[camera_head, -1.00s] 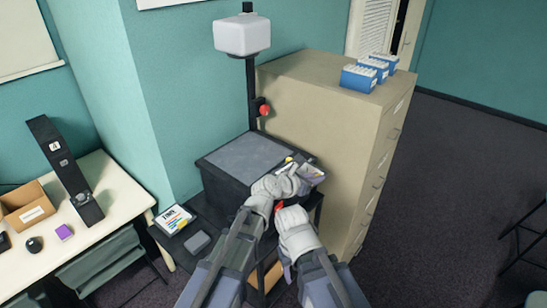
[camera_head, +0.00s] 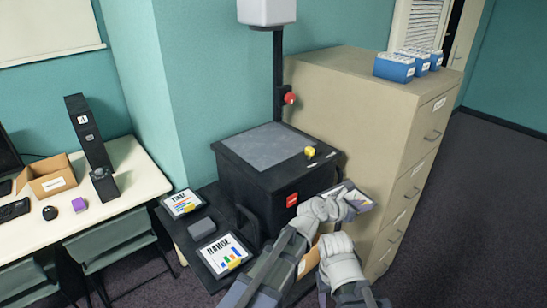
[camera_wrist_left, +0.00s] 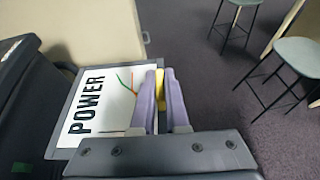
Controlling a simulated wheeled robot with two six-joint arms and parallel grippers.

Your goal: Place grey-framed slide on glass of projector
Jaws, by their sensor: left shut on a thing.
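The projector (camera_head: 265,190) is a dark box with a grey glass (camera_head: 270,146) on top; no slide lies on the glass. My left gripper (camera_head: 345,196) is at the projector's right front side, lower than the glass and apart from it. Its purple fingers (camera_wrist_left: 165,100) are shut on a grey-framed slide (camera_wrist_left: 98,108) lettered POWER, with green and orange lines and a yellow tab. In the head view the hand hides much of that slide. My right arm's wrist (camera_head: 342,265) is below; its fingers are hidden.
A yellow knob (camera_head: 309,152) sits at the glass's right edge. A post with a red knob (camera_head: 289,98) rises behind. Two dark-framed slides, one upper (camera_head: 183,203) and one lettered RANGE (camera_head: 224,253), lie on the left shelf beside a grey block (camera_head: 201,229). A filing cabinet (camera_head: 350,110) stands right.

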